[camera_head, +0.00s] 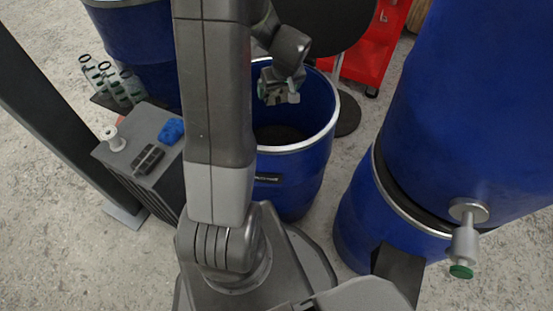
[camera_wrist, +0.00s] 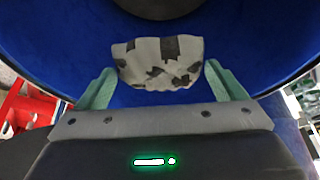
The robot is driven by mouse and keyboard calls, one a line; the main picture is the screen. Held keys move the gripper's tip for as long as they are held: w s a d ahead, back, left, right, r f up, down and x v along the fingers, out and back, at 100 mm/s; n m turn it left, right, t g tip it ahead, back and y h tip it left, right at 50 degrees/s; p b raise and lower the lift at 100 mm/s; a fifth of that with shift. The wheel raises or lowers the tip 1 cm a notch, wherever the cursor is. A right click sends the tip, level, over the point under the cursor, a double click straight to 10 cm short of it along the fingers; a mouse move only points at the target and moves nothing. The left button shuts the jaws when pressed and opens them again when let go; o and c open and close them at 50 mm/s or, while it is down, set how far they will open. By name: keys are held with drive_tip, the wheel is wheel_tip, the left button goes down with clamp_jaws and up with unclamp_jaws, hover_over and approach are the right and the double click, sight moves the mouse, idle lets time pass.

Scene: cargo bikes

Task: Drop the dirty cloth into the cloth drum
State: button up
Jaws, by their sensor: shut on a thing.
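The dirty cloth (camera_wrist: 158,62) is a crumpled white piece with black and grey patches. My gripper (camera_wrist: 165,85) is shut on it, with one green finger on each side in the wrist view. In the head view my gripper (camera_head: 280,92) is over the open mouth of a blue drum, and the cloth there is small and hard to make out. The open blue drum (camera_head: 300,178) stands upright behind my arm, with a pale metal rim and a dark bottom. In the wrist view the drum's blue inner wall (camera_wrist: 60,50) surrounds the cloth. My arm hides the drum's left part.
Stacked blue drums (camera_head: 480,100) with a tap stand at right. A grey box (camera_head: 150,170) with a blue cloth-like item (camera_head: 171,130) on it stands at left, near several green-grey bottles (camera_head: 115,85). A red cabinet (camera_head: 375,50) stands behind. A dark round lid (camera_head: 325,25) is behind the drum.

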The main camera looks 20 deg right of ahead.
drive_tip(key=o, duration=0.7)
drive_tip(key=shift+r, duration=0.1)
drive_tip(key=p+v, duration=0.3)
drive_tip(key=v, duration=1)
drive_tip(key=shift+s+r, duration=0.1)
drive_tip(key=shift+r, duration=0.25)
drive_tip(key=shift+f, duration=0.15)
